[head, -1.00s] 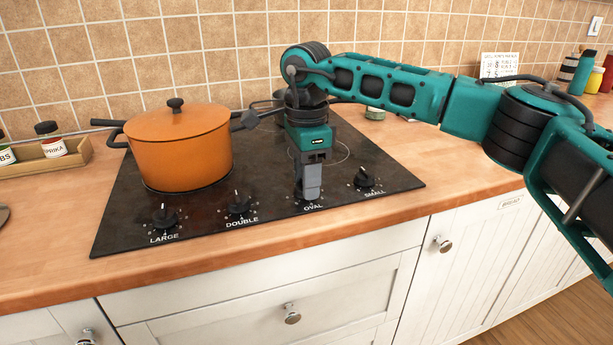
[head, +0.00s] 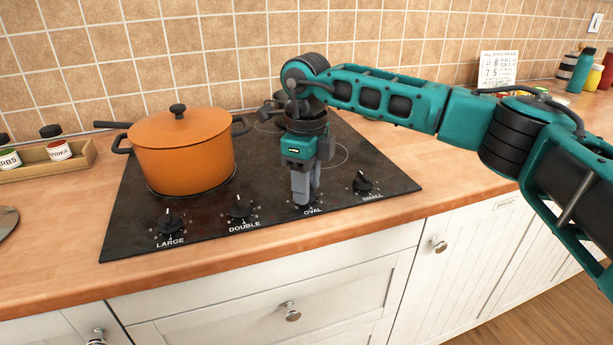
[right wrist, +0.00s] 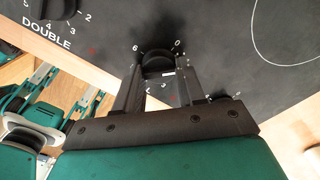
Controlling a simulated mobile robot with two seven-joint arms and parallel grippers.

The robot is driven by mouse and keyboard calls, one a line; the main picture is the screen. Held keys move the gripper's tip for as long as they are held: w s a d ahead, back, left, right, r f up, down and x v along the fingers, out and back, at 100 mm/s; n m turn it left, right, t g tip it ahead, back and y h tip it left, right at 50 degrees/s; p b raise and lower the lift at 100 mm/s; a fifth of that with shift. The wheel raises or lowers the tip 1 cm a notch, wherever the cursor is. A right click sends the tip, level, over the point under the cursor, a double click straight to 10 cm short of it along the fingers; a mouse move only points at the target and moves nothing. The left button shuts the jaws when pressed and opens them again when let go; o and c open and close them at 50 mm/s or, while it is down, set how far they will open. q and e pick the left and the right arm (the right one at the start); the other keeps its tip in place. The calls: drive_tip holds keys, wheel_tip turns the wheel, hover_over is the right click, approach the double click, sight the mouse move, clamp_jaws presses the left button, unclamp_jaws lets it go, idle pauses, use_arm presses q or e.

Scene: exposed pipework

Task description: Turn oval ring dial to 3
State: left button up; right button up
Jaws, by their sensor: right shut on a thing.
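The oval ring dial (right wrist: 158,62) is a black knob at the front of the hob, above the word OVAL (head: 313,211). In the head view my right gripper (head: 304,196) points down over it and mostly hides it. In the right wrist view the two dark fingers of the gripper (right wrist: 160,84) stand on either side of the knob, shut on it. A 0 and a 6 show on the scale beyond the knob. The other numbers are partly covered, and I cannot tell which one the dial points to. My left gripper is not in view.
The small dial (head: 362,183) is close on the right; the double dial (head: 240,208) and large dial (head: 170,223) are on the left. An orange pot (head: 185,160) stands on the black hob (head: 135,220). A dark pan is partly hidden behind my right gripper.

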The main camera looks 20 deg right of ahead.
drive_tip(key=shift+m, duration=1)
drive_tip(key=m+p, duration=0.1)
drive_tip(key=m, duration=0.2)
drive_tip(key=shift+m, duration=0.3)
drive_tip(key=m+p, duration=0.1)
drive_tip(key=m, duration=0.2)
drive_tip(key=shift+a+m, duration=0.1)
drive_tip(key=shift+m, duration=0.2)
drive_tip(key=m+p, duration=0.1)
drive_tip(key=m, duration=0.1)
drive_tip(key=shift+r+m, duration=0.1)
drive_tip(key=shift+m, duration=0.3)
drive_tip(key=m+p, duration=0.1)
drive_tip(key=m, duration=0.1)
drive_tip(key=shift+m, duration=0.3)
drive_tip(key=m, duration=0.2)
drive_tip(key=shift+m+p, duration=0.3)
drive_tip(key=shift+p, duration=0.1)
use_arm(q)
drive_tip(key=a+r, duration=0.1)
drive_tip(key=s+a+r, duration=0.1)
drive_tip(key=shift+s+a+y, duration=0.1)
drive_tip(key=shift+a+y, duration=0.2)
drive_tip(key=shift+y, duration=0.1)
use_arm(e)
drive_tip(key=shift+m, duration=0.6)
